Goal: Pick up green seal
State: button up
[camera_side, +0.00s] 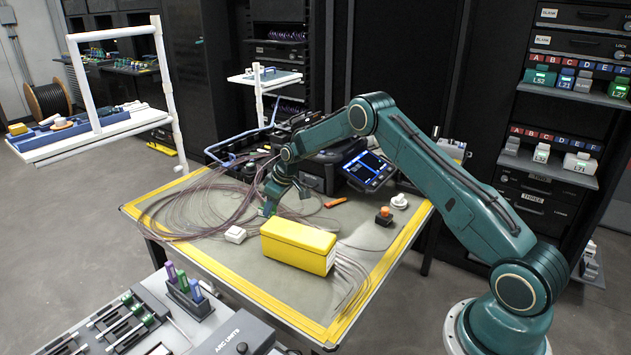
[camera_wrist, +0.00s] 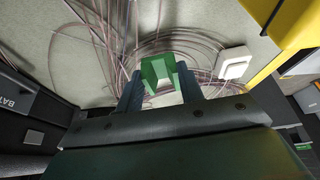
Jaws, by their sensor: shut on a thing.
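The green seal (camera_wrist: 158,70) is a small green block with a notch, seen in the wrist view between my two fingers. My gripper (camera_wrist: 160,88) is shut on it, one dark finger at each side. In the side view my gripper (camera_side: 283,196) points down over the table, behind the yellow box. The green seal (camera_side: 268,209) shows there as a small green patch at the fingertips. I cannot tell whether it touches the table or is just above it.
A yellow box (camera_side: 298,247) and a small white block (camera_side: 235,234) are close to my gripper. Loose brown fibre loops (camera_side: 195,208) spread over the table's left. A dark machine with a screen (camera_side: 368,170) stands behind. An orange tool (camera_side: 335,202) lies to the right.

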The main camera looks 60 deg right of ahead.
aim_at(273, 213)
notch_tip(273, 213, up, 18)
jog(key=shift+f, duration=0.25)
dwell(0.7)
